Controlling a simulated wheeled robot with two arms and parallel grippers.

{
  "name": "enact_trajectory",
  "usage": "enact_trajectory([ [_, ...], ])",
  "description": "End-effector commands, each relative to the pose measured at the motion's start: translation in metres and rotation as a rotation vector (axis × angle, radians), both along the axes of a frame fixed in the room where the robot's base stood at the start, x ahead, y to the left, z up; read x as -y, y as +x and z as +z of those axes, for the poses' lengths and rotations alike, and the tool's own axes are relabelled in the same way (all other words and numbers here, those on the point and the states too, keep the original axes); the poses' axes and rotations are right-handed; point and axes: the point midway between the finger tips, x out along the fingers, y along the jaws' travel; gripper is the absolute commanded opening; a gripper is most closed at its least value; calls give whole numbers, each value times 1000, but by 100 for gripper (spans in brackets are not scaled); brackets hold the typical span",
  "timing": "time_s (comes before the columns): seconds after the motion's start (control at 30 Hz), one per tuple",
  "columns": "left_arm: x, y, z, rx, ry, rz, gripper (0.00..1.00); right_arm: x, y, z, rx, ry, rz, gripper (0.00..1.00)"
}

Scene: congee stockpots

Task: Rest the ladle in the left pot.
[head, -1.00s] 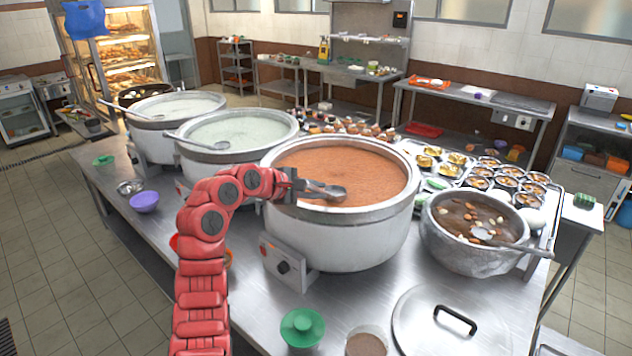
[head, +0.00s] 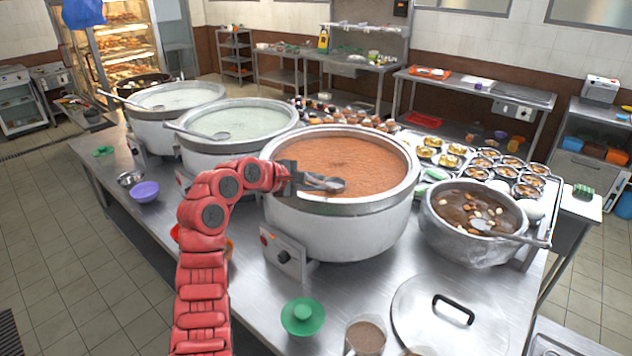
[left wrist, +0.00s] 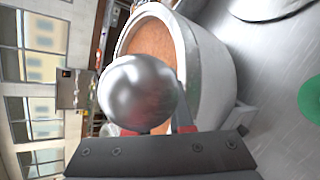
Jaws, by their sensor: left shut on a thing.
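My left gripper (head: 300,182) is shut on a steel ladle (head: 328,184) and holds it at the near left rim of the large pot of orange-brown congee (head: 345,160). In the left wrist view, the ladle's rounded bowl (left wrist: 138,92) sits before the finger tips (left wrist: 158,124) and hides part of that pot (left wrist: 212,70). I cannot tell whether the ladle touches the rim or congee. To the left stand a middle pot of pale congee (head: 240,150) and a farther pale pot (head: 165,125), each with a ladle across it. My right gripper is not in view.
A dented pot of dark stew (head: 470,245) with a ladle stands right of the orange-brown pot. A purple bowl (head: 145,192) sits on the left counter.

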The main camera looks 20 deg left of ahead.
Motion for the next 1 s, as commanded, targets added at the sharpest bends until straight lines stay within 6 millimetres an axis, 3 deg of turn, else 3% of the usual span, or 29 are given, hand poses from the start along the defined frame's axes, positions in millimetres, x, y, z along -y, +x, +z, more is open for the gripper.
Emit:
enact_trajectory([
  [0.53, 0, 0, -5, 0, 0, 0, 0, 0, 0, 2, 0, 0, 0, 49],
  [0.57, 0, 0, -5, 0, -1, -1, 23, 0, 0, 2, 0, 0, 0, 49],
  [0.73, 0, 0, -5, 0, -1, -1, 53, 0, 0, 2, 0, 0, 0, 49],
  [1.0, -1, -1, -5, 0, 0, 0, 54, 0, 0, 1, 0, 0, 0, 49],
])
